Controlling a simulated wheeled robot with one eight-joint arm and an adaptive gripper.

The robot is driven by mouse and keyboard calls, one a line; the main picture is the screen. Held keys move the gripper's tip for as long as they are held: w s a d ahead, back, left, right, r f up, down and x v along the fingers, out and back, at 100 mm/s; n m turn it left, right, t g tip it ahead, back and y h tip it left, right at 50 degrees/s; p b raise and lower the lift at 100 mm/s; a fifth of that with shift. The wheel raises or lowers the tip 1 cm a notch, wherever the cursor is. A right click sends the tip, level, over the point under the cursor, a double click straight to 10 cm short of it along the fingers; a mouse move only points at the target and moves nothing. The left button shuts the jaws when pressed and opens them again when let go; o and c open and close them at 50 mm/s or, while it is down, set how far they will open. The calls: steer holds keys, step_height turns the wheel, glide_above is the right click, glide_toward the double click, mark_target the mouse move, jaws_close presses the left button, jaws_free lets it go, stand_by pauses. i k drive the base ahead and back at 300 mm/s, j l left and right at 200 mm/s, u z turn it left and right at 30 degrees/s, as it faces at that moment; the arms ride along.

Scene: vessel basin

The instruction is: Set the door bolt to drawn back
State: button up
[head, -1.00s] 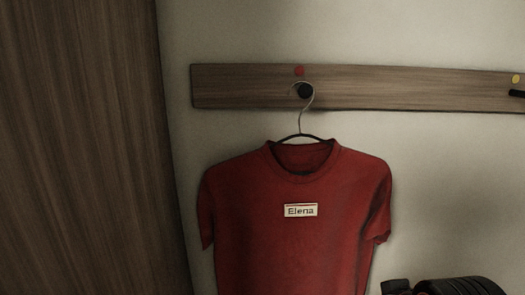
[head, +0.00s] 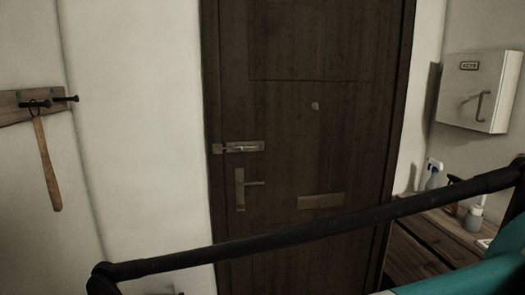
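The door bolt (head: 243,147) is a small metal slide bolt on the left edge of a dark wooden door (head: 330,130). It lies level, above the door's lever handle (head: 240,188). Its left end reaches the door frame at the left; it is too small to tell for sure whether the bar is shot or drawn back. The door looks closed. My gripper does not show in the head view.
A black bar (head: 320,229) slants across the foreground, in front of the door's lower part, with a teal surface (head: 455,282) at lower right. A key cabinet (head: 477,90) hangs right, above a wooden bench with bottles (head: 434,176). A wooden-handled tool (head: 46,165) hangs left.

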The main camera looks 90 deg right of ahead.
mark_target(244, 149)
steer(key=z, duration=2.8)
